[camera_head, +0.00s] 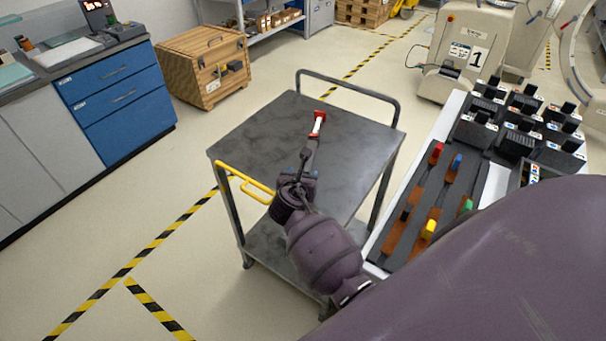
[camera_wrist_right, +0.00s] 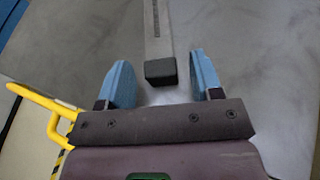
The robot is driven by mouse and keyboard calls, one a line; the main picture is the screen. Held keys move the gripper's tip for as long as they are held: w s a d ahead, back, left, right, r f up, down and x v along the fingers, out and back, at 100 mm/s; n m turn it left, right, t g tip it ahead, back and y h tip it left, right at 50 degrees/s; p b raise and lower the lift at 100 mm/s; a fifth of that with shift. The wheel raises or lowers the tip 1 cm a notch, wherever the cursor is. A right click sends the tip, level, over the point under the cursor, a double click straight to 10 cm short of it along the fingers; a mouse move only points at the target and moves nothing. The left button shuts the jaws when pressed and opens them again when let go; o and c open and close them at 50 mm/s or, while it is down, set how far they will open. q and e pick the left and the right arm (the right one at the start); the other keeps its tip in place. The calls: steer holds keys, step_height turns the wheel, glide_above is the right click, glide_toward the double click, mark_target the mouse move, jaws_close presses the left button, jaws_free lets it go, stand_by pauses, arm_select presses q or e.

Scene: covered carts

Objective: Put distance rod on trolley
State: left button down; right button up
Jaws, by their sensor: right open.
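The distance rod (camera_head: 318,127) lies on the top of the grey trolley (camera_head: 256,133), its red and white end pointing away from me. In the right wrist view the rod (camera_wrist_right: 157,32) is a grey bar with a black end cap. My right gripper (camera_head: 300,172) is low over the trolley top at the near end of the rod. Its blue fingers (camera_wrist_right: 160,75) are open, one on each side of the black end, with gaps on both sides. My left gripper is not in view.
The trolley has a yellow handle (camera_head: 243,182) at left and a dark rail (camera_head: 348,83) at the back. A bench with black bins (camera_head: 480,120) and coloured-handled tools (camera_head: 437,152) stands close on the right. A wooden crate (camera_head: 205,65) and blue drawers (camera_head: 120,95) stand at left.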

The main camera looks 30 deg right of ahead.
steer(key=p+v, duration=0.1)
steer(key=v, duration=0.9)
steer(key=shift+s+a, duration=0.25)
steer(key=shift+s, duration=0.05)
